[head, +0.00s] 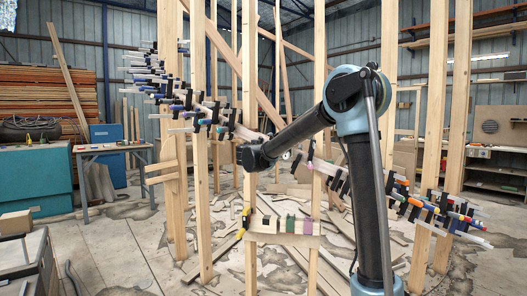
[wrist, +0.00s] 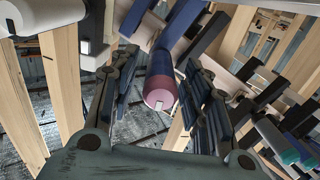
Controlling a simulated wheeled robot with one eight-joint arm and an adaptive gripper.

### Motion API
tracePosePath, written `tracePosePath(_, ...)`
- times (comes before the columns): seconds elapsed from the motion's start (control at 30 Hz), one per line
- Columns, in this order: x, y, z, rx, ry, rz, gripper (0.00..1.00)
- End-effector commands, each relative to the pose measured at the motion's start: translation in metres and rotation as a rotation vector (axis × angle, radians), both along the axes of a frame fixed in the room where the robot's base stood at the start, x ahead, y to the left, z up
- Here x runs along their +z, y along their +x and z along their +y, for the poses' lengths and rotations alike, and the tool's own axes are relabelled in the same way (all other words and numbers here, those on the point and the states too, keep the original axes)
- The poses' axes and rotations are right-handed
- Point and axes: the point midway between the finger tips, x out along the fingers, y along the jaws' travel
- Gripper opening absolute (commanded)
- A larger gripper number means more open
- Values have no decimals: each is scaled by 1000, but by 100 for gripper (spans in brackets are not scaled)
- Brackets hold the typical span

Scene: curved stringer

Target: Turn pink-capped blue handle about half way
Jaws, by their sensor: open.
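The blue handle (wrist: 182,25) with a pink cap (wrist: 160,94) shows in the middle of the wrist view. Its capped end points toward the camera, with a pale slot or mark on the cap's face. My gripper (wrist: 160,72) is open, with one dark finger on each side of the handle. Gaps show between the fingers and the cap, so I see no grip on it. In the head view my arm reaches to the curved row of handles, and the arm and posts hide my gripper and this handle there.
Upright wooden posts (head: 201,200) stand around the row. A low plank (head: 284,240) carries small coloured blocks. Boards litter the floor.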

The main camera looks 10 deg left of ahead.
Motion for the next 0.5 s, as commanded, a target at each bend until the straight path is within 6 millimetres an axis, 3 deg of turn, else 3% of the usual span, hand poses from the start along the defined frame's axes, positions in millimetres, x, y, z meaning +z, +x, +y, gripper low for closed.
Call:
tracePosePath(0.43, 0, 11, -2, 0, 0, 0, 44)
tracePosePath(0.47, 0, 11, -2, 0, 0, 0, 42)
tracePosePath(0.5, 0, 10, -2, 0, 0, 0, 32)
